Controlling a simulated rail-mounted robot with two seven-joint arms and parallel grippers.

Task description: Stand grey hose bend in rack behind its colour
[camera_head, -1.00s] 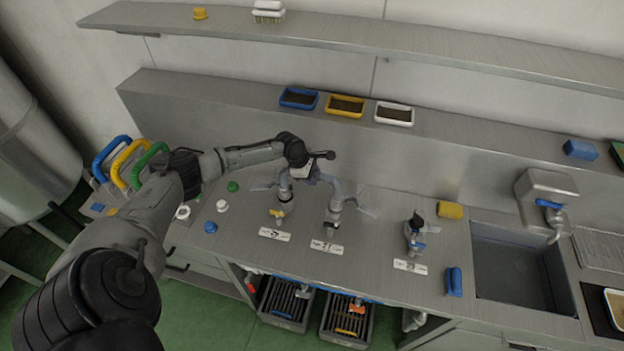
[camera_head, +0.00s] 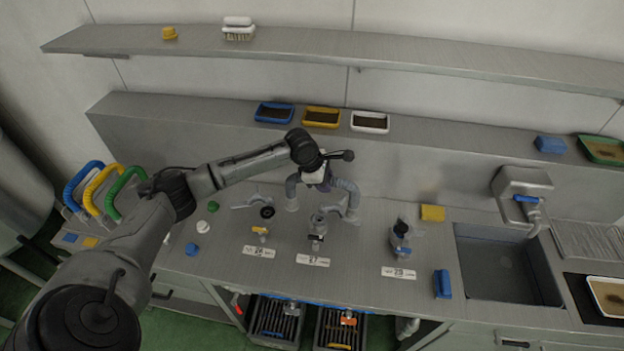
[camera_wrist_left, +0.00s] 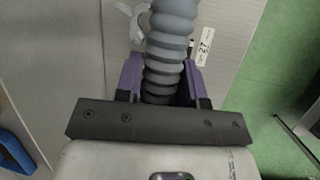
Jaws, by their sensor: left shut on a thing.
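The grey hose bend (camera_head: 346,190) is a ribbed arch with light end fittings, held ends down above the counter. My left gripper (camera_head: 318,181) is shut on the top of the arch. In the left wrist view the ribbed grey hose (camera_wrist_left: 168,50) sits between the purple fingers (camera_wrist_left: 160,82). The bend's ends appear clear of the valves marked 26 (camera_head: 260,232) and 27 (camera_head: 317,238). The rack (camera_head: 88,240) at the left holds blue (camera_head: 72,180), yellow (camera_head: 92,184) and green (camera_head: 118,188) bends, with blue and yellow patches at its front. My right gripper is not in view.
A third valve (camera_head: 401,240) stands right of the bend, near a yellow sponge (camera_head: 432,213) and the sink (camera_head: 505,268). Small white (camera_head: 203,227), green (camera_head: 214,207) and blue (camera_head: 192,249) caps lie between rack and valves. Three small trays (camera_head: 321,117) stand on the ledge behind.

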